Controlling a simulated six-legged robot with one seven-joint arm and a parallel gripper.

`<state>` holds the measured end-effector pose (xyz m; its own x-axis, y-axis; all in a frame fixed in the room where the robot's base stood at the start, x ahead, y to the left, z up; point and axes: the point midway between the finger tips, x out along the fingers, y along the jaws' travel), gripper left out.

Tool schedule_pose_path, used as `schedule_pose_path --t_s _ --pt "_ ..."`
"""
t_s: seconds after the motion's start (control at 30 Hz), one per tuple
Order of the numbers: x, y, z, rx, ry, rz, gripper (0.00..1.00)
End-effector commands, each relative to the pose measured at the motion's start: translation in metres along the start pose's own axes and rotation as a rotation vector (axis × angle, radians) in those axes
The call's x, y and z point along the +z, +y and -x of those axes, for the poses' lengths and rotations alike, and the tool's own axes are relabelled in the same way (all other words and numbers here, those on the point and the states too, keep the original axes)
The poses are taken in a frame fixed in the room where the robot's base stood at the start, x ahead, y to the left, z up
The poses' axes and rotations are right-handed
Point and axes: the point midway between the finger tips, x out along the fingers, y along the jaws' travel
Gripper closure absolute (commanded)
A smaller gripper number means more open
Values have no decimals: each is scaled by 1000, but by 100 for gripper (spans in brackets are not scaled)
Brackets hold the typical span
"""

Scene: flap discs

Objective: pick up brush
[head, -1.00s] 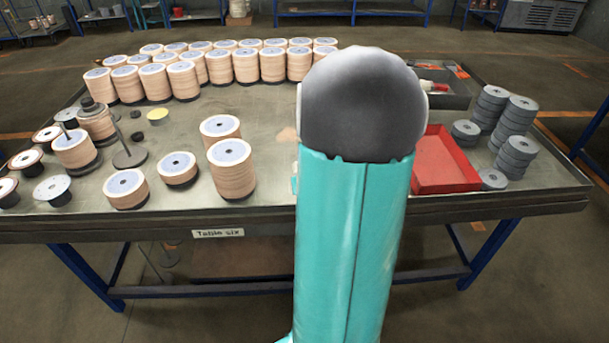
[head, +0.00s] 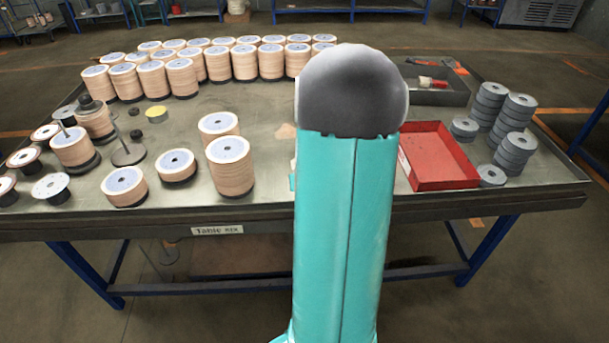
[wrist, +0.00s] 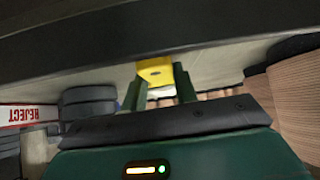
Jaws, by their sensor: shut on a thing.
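In the wrist view my gripper (wrist: 159,88) has its two green fingers closed on a small yellow piece with a white part beside it, which looks like the brush (wrist: 155,70). Only this end of the brush shows; the rest is hidden or out of frame. In the head view my own teal arm hides the gripper and whatever it holds.
Abrasive-disc stacks (head: 230,168) crowd the table's left and back. A red tray (head: 440,182) lies right of my arm, with grey disc stacks (head: 515,150) beyond. A dark tray (head: 450,97) behind holds a red-and-white item (head: 433,83). A REJECT label (wrist: 28,114) shows upside down.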

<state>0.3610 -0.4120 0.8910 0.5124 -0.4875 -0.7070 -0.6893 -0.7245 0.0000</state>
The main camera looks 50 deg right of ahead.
Motion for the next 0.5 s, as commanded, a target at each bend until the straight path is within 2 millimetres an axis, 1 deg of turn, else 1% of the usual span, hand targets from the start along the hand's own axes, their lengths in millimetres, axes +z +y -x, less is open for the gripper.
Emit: schedule_pose_path --t_s 0.17,0.27,0.43,0.5 --pt "-4 0 3 -1 2 0 94" --pt "-10 0 9 0 4 -1 94" --pt "-28 2 27 1 5 -2 94" --pt "-38 2 37 4 6 0 94"
